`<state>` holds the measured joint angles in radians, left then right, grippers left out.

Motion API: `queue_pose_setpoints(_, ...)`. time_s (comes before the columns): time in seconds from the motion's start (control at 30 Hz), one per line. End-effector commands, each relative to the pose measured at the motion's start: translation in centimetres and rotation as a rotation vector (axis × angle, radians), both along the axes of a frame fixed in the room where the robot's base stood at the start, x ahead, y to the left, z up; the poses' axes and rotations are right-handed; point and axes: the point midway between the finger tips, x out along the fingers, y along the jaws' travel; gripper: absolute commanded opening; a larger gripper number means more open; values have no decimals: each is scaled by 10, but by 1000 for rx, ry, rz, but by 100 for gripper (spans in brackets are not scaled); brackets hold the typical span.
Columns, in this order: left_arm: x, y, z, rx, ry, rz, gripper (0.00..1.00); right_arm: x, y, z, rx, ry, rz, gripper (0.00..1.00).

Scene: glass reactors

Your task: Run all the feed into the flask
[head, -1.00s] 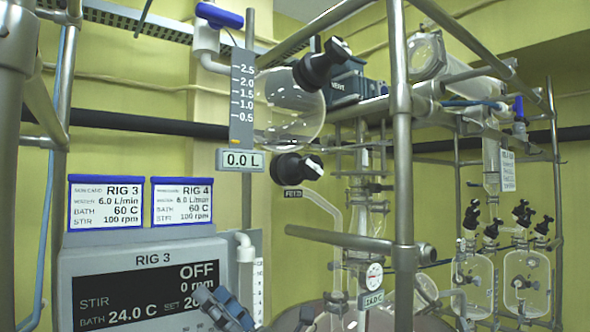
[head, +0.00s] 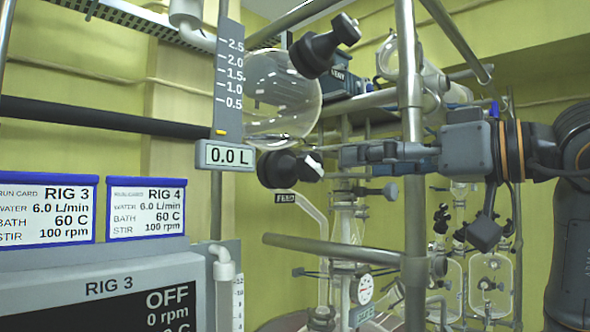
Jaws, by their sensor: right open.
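The round glass feed vessel (head: 283,98) hangs at upper centre beside a grey level scale (head: 229,75). It looks clear and empty, and the display below the scale (head: 224,155) reads 0.0 L. Under the vessel is a black valve knob (head: 284,168) with a white mark, above the FEED label (head: 285,198). Another black knob (head: 325,45) sits at the vessel's upper right, near the VENT label. My right gripper (head: 346,156) comes in from the right, open, its fingertips just right of the lower knob. Contact cannot be told. The flask below is mostly out of frame. My left gripper is not in view.
Metal frame posts (head: 409,230) and a horizontal bar (head: 330,248) stand close around the gripper. A RIG 3 control box (head: 110,290), showing OFF, and two run cards (head: 146,209) are at lower left. More glass reactors (head: 490,285) stand behind at right.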

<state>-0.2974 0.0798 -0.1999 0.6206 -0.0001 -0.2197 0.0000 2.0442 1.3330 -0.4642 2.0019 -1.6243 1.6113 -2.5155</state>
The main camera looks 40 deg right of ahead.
Motion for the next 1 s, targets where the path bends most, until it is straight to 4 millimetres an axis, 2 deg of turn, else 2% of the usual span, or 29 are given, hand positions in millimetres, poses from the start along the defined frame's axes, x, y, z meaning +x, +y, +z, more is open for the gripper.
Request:
queue_pose_setpoints(0.1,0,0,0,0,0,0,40,-12,-15,2,-32,-14,-57,69)
queue_pose_setpoints(0.23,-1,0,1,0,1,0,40,-3,-16,2,-37,-12,-66,69)
queue_pose_setpoints(0.37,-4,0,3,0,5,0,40,19,-14,1,-38,-9,-63,69)
queue_pose_setpoints(0.7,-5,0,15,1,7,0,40,90,-7,3,-35,-10,-60,69)
queue_pose_setpoints(0.83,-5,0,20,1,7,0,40,109,-5,3,-34,-12,-60,69)
queue_pose_setpoints(1.0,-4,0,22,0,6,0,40,122,-5,2,-34,-13,-61,69)
